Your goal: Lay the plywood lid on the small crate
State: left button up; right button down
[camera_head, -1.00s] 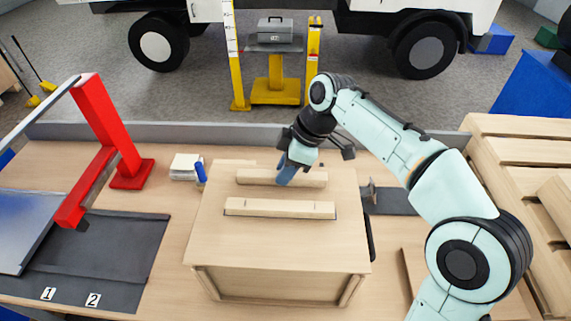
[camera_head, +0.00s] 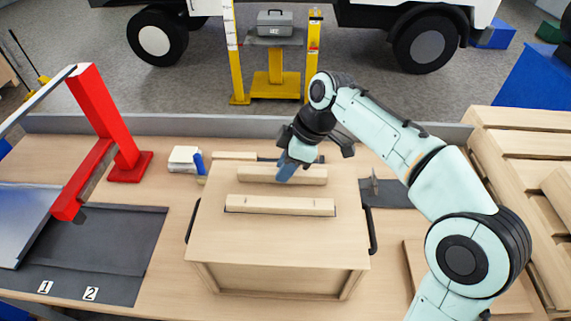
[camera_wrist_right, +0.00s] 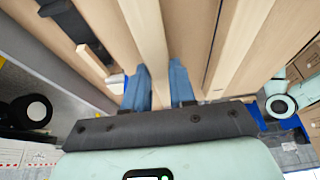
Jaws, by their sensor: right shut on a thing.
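The plywood lid (camera_head: 270,240) is a pale board with two parallel wooden battens on top. It lies over the small crate (camera_head: 275,282), whose front shows below the lid's near edge. Black handles show at the crate's left (camera_head: 191,222) and right (camera_head: 372,232) sides. I cannot tell whether the lid touches the rim all round. My right gripper (camera_head: 287,172) is shut on the far batten (camera_head: 310,176), its blue fingers on either side of it. The near batten (camera_head: 280,206) is free. The wrist view also shows the fingers (camera_wrist_right: 160,88) astride a batten (camera_wrist_right: 147,35). My left gripper is out of view.
A red stand (camera_head: 130,165) and a dark mat (camera_head: 105,240) marked 1 and 2 lie left. A white block (camera_head: 184,159) and a blue item (camera_head: 199,164) stand behind left. A pale wood strip (camera_head: 234,156) shows behind the lid. Slatted wood (camera_head: 530,145) is at right.

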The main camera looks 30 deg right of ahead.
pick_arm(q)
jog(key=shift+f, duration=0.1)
pick_arm(e)
jog(key=shift+f, duration=0.1)
jog(key=c, duration=0.8)
grip_release()
jog(key=shift+c, duration=0.2)
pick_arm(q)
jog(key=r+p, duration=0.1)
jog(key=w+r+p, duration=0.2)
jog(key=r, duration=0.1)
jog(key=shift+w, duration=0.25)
pick_arm(e)
jog(key=v, duration=1.3)
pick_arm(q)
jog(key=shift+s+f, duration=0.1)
